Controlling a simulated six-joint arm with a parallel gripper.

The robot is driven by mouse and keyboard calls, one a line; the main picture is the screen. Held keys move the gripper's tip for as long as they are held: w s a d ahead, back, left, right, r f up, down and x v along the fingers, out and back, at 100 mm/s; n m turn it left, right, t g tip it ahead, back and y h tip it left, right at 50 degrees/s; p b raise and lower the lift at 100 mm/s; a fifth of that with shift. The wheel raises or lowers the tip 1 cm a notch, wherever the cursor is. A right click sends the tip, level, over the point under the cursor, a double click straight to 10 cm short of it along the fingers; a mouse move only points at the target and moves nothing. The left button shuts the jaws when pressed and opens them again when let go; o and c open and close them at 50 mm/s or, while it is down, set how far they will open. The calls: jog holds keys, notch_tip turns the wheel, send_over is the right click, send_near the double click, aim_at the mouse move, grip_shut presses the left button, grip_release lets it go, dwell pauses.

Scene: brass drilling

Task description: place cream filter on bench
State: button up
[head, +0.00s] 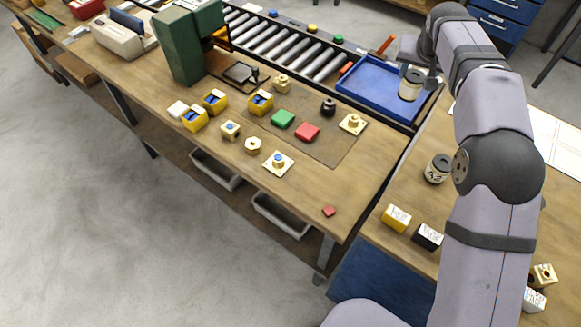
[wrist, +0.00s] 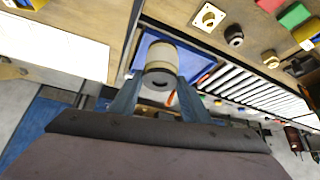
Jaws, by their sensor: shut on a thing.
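The cream filter (head: 410,85) is a short cream cylinder with a dark band. My gripper (head: 416,72) is shut on it and holds it over the blue tray (head: 360,86), as seen in the head view. The wooden bench (head: 330,190) spreads left of the arm. A second wooden bench surface (head: 400,185) lies to the right, with a similar dark-topped canister (head: 436,170) marked A2 standing on it.
A yellow block (head: 396,218) and a black block (head: 428,237) lie near the A2 canister. A brown mat (head: 330,150) carries green, red and brass parts. A roller conveyor (head: 290,45) and a green machine (head: 180,50) stand behind. The left bench's front right is mostly clear.

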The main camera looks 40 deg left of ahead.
jog(key=shift+n+y, duration=0.4)
jog(key=shift+n, duration=0.3)
jog(key=s+a, duration=0.2)
jog(key=s+a+f, duration=0.1)
jog(key=s, duration=0.1)
jog(key=s+a, duration=0.2)
jog(key=shift+a+f, duration=0.3)
jog(key=shift+f, duration=0.1)
jog(key=s+a+f+n+g+y, duration=0.1)
jog(key=s+a+f+n+g, duration=0.1)
jog(key=s+n, duration=0.4)
jog(key=s+a+f+n+g+y, duration=0.1)
jog(key=s+a+f+n+g, duration=0.1)
jog(key=s+n, duration=0.4)
jog(key=s+a+f+n+g+y, duration=0.1)
jog(key=s+f+n+g, duration=0.3)
jog(key=s, duration=0.5)
jog(key=shift+s+a+f+n+g+b, duration=0.1)
jog(key=shift+a+n+g+b, duration=0.15)
jog(key=shift+n, duration=0.35)
jog(key=shift+s+a+f+n+g+b, duration=0.15)
jog(key=shift+n+g, duration=0.2)
jog(key=shift+n, duration=0.25)
jog(key=shift+f+p, duration=1.65)
jog(key=shift+f, duration=3)
jog(key=shift+w+f, duration=0.1)
jog(key=shift+f, duration=0.2)
jog(key=shift+f, duration=0.2)
